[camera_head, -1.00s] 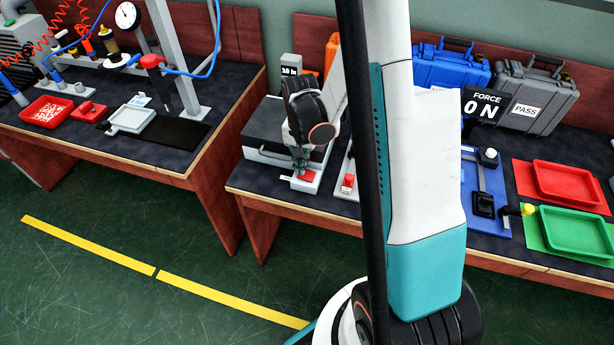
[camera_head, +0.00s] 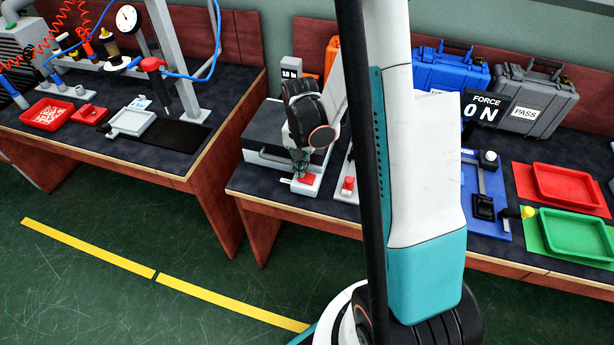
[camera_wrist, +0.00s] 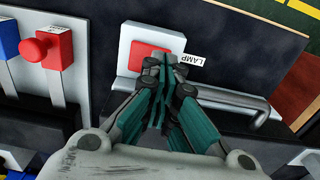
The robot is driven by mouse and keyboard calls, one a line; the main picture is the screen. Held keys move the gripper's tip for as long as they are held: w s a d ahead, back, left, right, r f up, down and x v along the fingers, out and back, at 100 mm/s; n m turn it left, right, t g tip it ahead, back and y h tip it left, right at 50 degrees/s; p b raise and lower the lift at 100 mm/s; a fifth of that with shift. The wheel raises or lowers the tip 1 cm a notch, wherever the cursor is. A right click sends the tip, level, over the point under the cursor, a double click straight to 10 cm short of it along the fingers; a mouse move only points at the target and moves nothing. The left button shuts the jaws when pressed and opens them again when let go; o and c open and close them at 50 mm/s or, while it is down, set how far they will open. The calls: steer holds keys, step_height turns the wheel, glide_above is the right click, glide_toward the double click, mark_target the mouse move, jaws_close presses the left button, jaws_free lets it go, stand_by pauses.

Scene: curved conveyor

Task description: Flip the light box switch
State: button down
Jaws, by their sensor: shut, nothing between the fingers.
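The light box (camera_head: 270,156) is a dark-topped grey box on the right-hand bench. At its front is a white block with a red rocker switch (camera_wrist: 148,58) and a "LAMP" label (camera_wrist: 188,59); the red switch also shows in the head view (camera_head: 307,180). My gripper (camera_wrist: 152,78) is shut and empty, its fingertips over the near edge of the red switch. In the head view my gripper (camera_head: 301,170) points down at the switch from above. The fingertips cover part of the switch, and I cannot tell whether they touch it.
A grey bar handle (camera_wrist: 235,97) runs beside the switch. Red (camera_head: 538,184) and green (camera_head: 545,235) trays lie at the far right.

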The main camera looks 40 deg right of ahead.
steer(key=shift+f+b, duration=1)
steer(key=shift+f, duration=0.1)
stand_by(0.8)
steer(key=shift+r, duration=0.15)
steer(key=shift+r+p, duration=2.3)
steer(key=shift+r, duration=1.1)
steer(key=shift+a+r, duration=0.1)
steer(key=shift+r, duration=0.05)
steer(key=s+a+r+n+t, duration=0.15)
steer(key=a+r, duration=0.25)
steer(key=r, duration=0.4)
steer(key=s+a+r+n+t, duration=0.1)
steer(key=a+r+n+t, duration=0.2)
steer(key=r, duration=0.4)
steer(key=s+a+r+n+t, duration=0.2)
steer(key=s+a+r+n, duration=0.4)
steer(key=s, duration=0.4)
steer(key=shift+s+a+r+t, duration=0.25)
steer(key=shift+a+r+t, duration=0.1)
steer(key=shift+a+r, duration=0.15)
